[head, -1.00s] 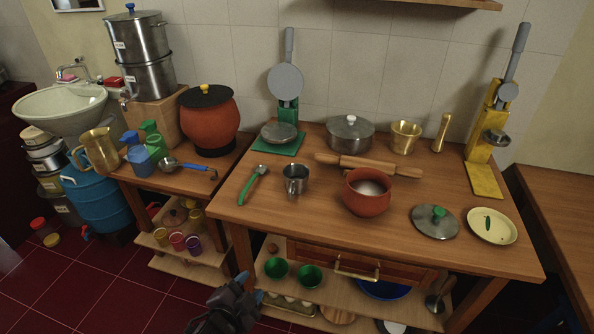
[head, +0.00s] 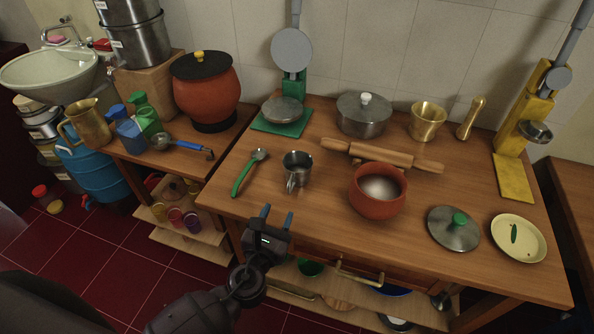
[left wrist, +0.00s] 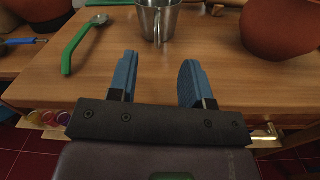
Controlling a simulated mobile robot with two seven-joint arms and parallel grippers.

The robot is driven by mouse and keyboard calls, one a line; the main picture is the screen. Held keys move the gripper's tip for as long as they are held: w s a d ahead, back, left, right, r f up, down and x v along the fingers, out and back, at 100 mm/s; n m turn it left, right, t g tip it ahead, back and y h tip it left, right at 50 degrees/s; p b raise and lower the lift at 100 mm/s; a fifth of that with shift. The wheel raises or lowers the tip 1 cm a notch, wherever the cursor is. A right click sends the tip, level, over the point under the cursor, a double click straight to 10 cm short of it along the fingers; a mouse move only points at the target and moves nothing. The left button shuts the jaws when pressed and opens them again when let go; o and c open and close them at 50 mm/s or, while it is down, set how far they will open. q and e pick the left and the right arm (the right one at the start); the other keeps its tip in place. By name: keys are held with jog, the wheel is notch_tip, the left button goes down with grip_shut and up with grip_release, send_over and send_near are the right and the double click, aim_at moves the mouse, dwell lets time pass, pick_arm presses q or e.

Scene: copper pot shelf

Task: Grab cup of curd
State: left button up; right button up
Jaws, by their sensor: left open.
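A steel cup with a handle (head: 297,168) stands upright on the wooden table, left of the round clay pot (head: 376,205). The clay pot holds something whitish. My left gripper (head: 277,216) is open and empty at the table's front edge, just short of the steel cup. In the left wrist view its blue fingers (left wrist: 160,78) are spread apart, with the steel cup (left wrist: 157,18) straight beyond them and the clay pot (left wrist: 282,28) to the right. The cup's contents cannot be made out. My right gripper is not in view.
A green-handled spoon (head: 249,172) lies left of the steel cup. A rolling pin (head: 380,155) lies behind the clay pot. A lid with a green knob (head: 454,229) and a cream plate (head: 518,238) lie to the right. Bare tabletop lies in front of the cup.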

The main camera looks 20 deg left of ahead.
aim_at(289, 186)
pick_arm(q)
jog(key=shift+w, duration=5.55)
jog(key=shift+c, duration=0.3)
jog(key=shift+s, duration=0.1)
grip_shut()
